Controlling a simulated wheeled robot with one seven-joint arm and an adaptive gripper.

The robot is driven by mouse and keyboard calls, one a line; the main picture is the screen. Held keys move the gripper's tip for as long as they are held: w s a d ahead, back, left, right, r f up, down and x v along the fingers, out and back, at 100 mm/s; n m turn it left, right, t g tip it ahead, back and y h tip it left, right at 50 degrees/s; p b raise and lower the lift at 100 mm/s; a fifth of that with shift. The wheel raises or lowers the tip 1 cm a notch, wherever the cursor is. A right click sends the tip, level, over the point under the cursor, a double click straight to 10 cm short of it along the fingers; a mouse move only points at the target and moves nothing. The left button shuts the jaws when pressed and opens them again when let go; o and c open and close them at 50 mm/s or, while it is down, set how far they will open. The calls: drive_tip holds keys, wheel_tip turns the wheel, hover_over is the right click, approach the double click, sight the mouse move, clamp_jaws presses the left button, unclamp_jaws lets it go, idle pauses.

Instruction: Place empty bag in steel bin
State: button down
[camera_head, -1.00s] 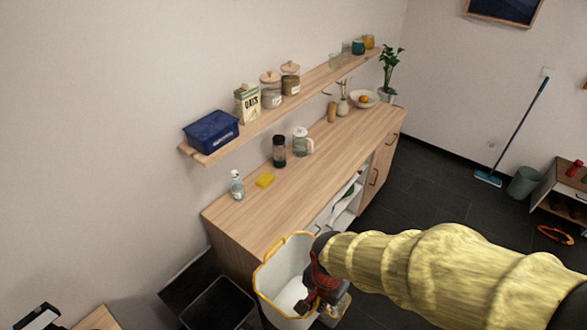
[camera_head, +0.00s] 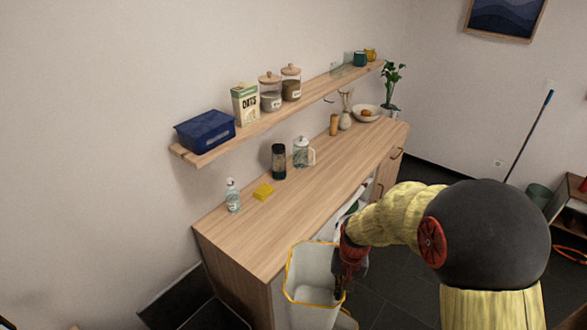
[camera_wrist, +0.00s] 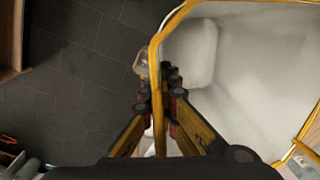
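The bag (camera_head: 309,262) is white and open at the top, with a yellow rim, and hangs in front of the sideboard's near end in the head view. In the wrist view, the bag (camera_wrist: 235,90) fills the right side, and its inside looks empty. My gripper (camera_head: 341,288) is at the bag's right edge. In the wrist view, my gripper (camera_wrist: 158,92) has one finger on each side of the yellow rim and is shut on it. A dark open bin (camera_head: 214,300), seemingly the steel bin, shows only in part at the bottom edge, left of the bag.
The wooden sideboard (camera_head: 300,205) stands along the wall, with a bottle (camera_head: 233,196), a yellow sponge (camera_head: 263,191) and jars on it. A wall shelf (camera_head: 275,115) hangs above. Dark floor is open to the right, and a green bucket (camera_head: 539,197) stands farther right.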

drive_tip(key=w+d+f+n+b, duration=0.2)
drive_tip(key=w+d+f+b, duration=0.1)
drive_tip(key=f, duration=0.4)
drive_tip(key=shift+w+d+f+b, duration=0.3)
drive_tip(key=shift+w+d, duration=0.6)
drive_tip(key=shift+s, duration=0.1)
